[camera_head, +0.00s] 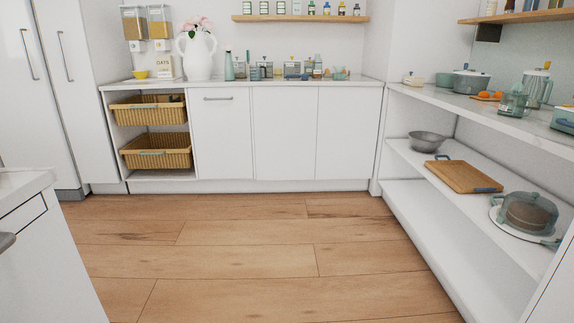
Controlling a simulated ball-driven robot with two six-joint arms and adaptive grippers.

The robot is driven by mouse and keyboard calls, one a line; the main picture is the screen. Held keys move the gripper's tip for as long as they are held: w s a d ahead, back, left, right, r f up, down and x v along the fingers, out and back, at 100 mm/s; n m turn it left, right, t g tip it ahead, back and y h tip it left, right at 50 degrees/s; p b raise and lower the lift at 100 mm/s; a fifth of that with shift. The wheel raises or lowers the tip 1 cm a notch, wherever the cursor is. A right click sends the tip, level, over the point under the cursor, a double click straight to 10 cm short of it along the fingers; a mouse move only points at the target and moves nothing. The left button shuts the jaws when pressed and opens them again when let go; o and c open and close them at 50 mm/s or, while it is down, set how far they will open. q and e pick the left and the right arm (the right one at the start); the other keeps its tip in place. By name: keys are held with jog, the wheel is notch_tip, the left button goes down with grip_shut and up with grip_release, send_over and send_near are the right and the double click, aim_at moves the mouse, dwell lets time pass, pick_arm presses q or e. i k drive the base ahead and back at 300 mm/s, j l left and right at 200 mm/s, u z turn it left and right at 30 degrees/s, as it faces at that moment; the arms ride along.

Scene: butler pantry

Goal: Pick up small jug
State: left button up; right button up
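No vessel is clearly the small jug at this distance. On the right counter, a low teal glass vessel with a lid (513,102) stands in front of a taller clear pitcher with a light lid (536,88). They partly overlap in the picture. A large white two-handled pitcher with pink flowers (198,57) stands on the back counter at the left.
The wood floor (250,245) is clear in the middle. A white cabinet (45,255) juts in at left. The right shelving holds a grey bowl (427,141), a cutting board (465,176) and a lidded pot (527,213). A teal pot (470,82) and orange fruit stand on the counter above.

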aim_at(256, 71)
jog(key=i, duration=2.6)
